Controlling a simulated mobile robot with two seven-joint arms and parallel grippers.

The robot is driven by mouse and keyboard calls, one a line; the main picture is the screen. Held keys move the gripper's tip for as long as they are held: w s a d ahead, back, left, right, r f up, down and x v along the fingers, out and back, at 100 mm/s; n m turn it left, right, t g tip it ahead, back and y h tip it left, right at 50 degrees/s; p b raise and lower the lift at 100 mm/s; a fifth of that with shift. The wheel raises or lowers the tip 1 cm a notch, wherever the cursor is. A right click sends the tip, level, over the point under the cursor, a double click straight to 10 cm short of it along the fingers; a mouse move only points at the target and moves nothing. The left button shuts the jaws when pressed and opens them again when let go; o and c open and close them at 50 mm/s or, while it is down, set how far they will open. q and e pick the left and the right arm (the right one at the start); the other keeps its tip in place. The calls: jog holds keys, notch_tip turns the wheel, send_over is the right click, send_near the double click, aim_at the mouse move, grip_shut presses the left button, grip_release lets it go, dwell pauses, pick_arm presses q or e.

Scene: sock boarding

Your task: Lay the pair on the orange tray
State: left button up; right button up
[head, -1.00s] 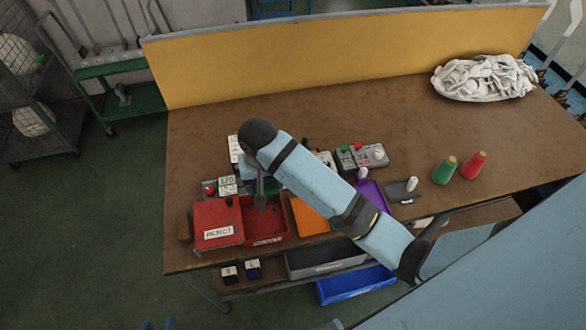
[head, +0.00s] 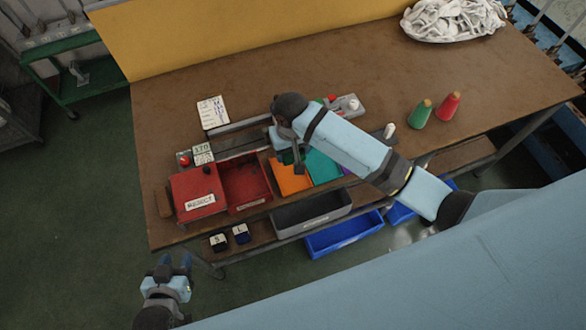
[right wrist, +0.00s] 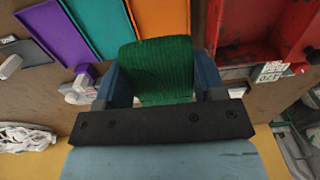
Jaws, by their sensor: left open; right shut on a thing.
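The orange tray (head: 291,178) lies near the table's front edge, between the red tray and a green-teal tray; it also shows in the right wrist view (right wrist: 160,20). My right gripper (head: 298,162) is over the back part of the orange tray. It is shut on a dark green ribbed sock bundle (right wrist: 157,70), which lines up with the orange tray in the wrist view. I cannot tell whether both socks are in it, or whether it touches the tray. My left gripper (head: 176,264) is open and empty, low in front of the table.
A red REJECT box (head: 199,192) and a red tray (head: 246,182) stand left of the orange tray. Teal (head: 322,167) and purple (right wrist: 57,32) trays lie on its other side. Green (head: 420,113) and red (head: 448,106) cones and a white sock pile (head: 452,18) stand further right.

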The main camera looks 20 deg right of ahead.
aim_at(292, 176)
notch_tip(292, 176, down, 12)
jog(key=shift+r, duration=0.1)
dwell(0.5)
jog(key=o, duration=0.9)
jog(key=shift+o, duration=0.2)
jog(key=shift+w+r, duration=0.15)
jog(key=shift+r, duration=0.15)
notch_tip(292, 176, up, 11)
jog(key=shift+r, duration=0.2)
jog(key=s+f+t+y, duration=0.1)
jog(key=s+f, duration=0.1)
jog(key=s+a+f+t+y, duration=0.1)
jog(key=s+f, duration=0.1)
jog(key=s+f+n+t+y, duration=0.1)
jog(key=s+f, duration=0.1)
jog(key=shift+s+a+t, duration=0.35)
jog(key=shift+s+t, duration=0.05)
jog(key=s+d+r+n+t, duration=0.1)
jog(key=s+d+t, duration=0.6)
jog(key=s, duration=0.4)
jog(key=shift+d+r+n, duration=0.2)
jog(key=shift+d+n, duration=0.05)
jog(key=shift+n, duration=0.05)
